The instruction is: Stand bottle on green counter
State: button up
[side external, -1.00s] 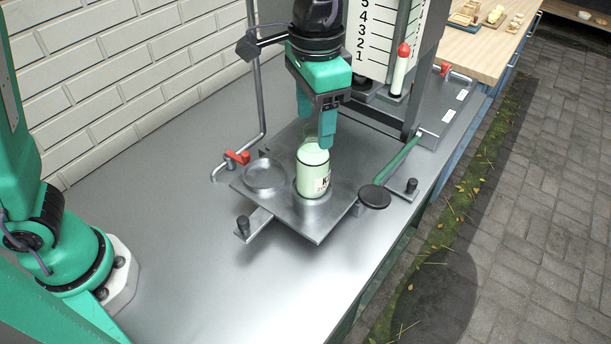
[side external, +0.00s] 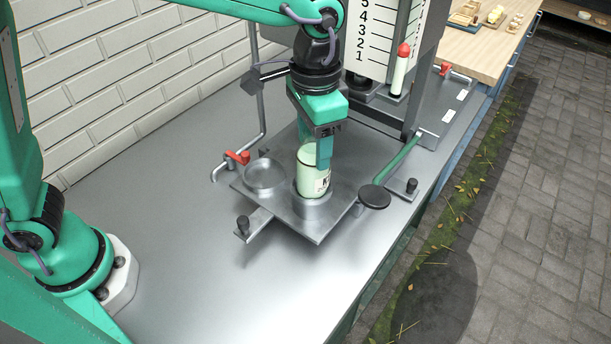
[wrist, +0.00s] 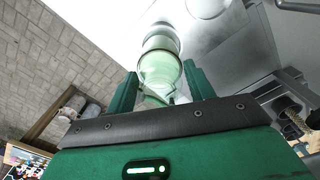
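The bottle (side external: 313,182), glass with pale green contents and a dark printed label, stands upright in a round metal holder (side external: 318,208) on a raised square plate (side external: 280,205). My gripper (side external: 314,160) points down over it, its green fingers at the bottle's upper part and hiding its neck. In the wrist view the bottle (wrist: 160,65) lies between the two spread fingers of my gripper (wrist: 160,88); I see no clear grip on it. I cannot make out a green counter in these views.
An empty round recess (side external: 264,174) is left of the bottle. A green lever with a black disc (side external: 375,196) is to its right. A red-handled tap (side external: 237,158) and a scale board (side external: 385,40) stand behind. The steel bench (side external: 230,285) is clear in front.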

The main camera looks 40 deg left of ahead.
jog(key=shift+c, duration=1.2)
jog(key=shift+r, duration=0.4)
jog(key=c, duration=0.6)
jog(key=shift+r, duration=1.15)
jog(key=shift+c, duration=0.2)
jog(key=shift+r, duration=2.3)
jog(key=shift+s+d+r, duration=0.15)
jog(key=shift+s+r, duration=0.05)
jog(key=shift+r, duration=0.05)
jog(key=s+d, duration=0.3)
jog(key=s, duration=0.5)
jog(key=s+d, duration=0.3)
jog(key=s, duration=0.5)
notch_tip(320, 180, down, 12)
jog(key=shift+m, duration=0.3)
